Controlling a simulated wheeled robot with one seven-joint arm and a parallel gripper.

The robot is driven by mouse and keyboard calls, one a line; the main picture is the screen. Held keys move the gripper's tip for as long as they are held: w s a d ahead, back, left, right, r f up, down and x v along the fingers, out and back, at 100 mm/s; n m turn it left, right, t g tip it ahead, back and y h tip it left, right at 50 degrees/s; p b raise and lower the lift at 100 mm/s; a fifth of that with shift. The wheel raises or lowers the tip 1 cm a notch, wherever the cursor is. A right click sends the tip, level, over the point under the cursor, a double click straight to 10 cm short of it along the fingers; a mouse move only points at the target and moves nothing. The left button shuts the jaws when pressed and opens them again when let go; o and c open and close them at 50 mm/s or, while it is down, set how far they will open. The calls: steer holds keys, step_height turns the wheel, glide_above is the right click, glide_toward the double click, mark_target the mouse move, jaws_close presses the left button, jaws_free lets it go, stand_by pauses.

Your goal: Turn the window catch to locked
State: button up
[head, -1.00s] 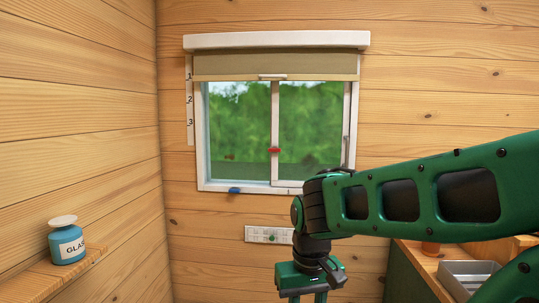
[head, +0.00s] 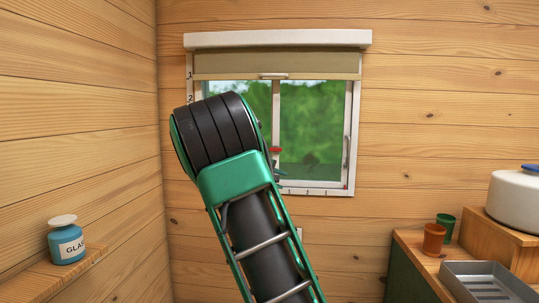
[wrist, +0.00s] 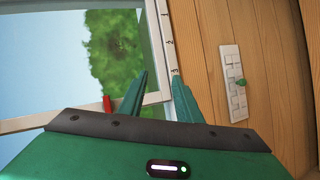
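The window's middle upright (head: 276,105) carries a small red piece (head: 275,150), which looks like the catch. In the wrist view the red piece (wrist: 107,103) sits just left of my left finger, outside the gap between the fingers. I cannot tell whether finger and red piece touch. My gripper (wrist: 161,74) is open and empty, its fingertips in front of the lower window frame. In the head view my arm hides most of the gripper and the window's lower left. Whether the catch is locked cannot be told.
A pale slotted plate with a green knob (wrist: 240,83) is on the wall below the window. A blind (head: 275,65) hangs above. Cups (head: 433,238), a metal tray (head: 487,281) and a white pot (head: 518,200) are at right; a blue jar (head: 66,242) is at left.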

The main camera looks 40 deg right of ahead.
mark_target(274, 150)
steer(key=w+a+r+n+t+h, duration=0.2)
steer(key=w+a+r+n+h, duration=0.1)
steer(key=w+r, duration=0.55)
steer(key=x, duration=1)
steer(key=shift+s+d+r, duration=0.1)
steer(key=shift+s+r, duration=0.3)
steer(key=shift+s, duration=0.05)
jaws_close()
